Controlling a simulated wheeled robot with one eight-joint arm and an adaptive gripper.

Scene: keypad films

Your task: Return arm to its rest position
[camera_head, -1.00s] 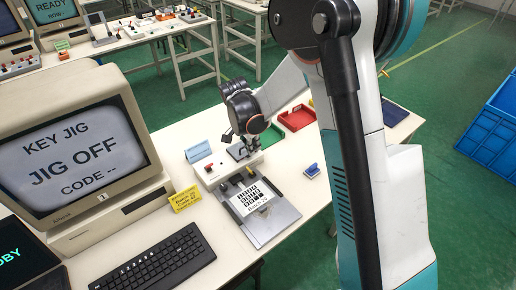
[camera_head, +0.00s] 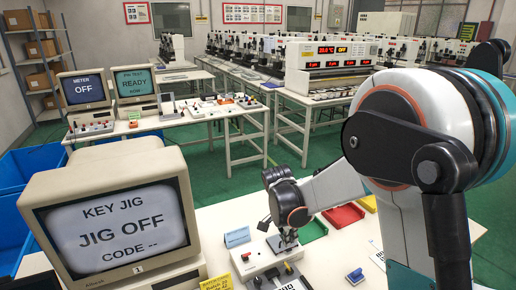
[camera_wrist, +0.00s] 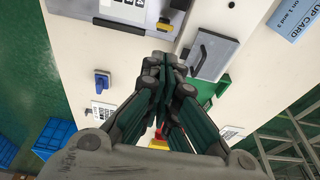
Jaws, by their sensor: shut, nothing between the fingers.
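My gripper (camera_head: 285,238) is above the white table (camera_head: 222,217), just behind the key jig (camera_head: 270,275), with my arm reaching in from the right. In the wrist view my gripper (camera_wrist: 162,65) has its dark fingers together, with nothing between them. The jig's white control box (camera_wrist: 235,15) shows at the top of that view, with a grey plate (camera_wrist: 215,52) beside the fingers. The monitor (camera_head: 120,225) reads KEY JIG, JIG OFF, CODE --. The lower part of the jig is cut off in the head view.
A blue-handled stamp (camera_head: 355,276) stands right of the jig. A red tray (camera_head: 343,215) and a green tray (camera_head: 313,230) lie behind my gripper. A blue card (camera_head: 237,237) and a yellow card (camera_head: 216,284) stand near the monitor. Other benches (camera_head: 165,124) stand farther back.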

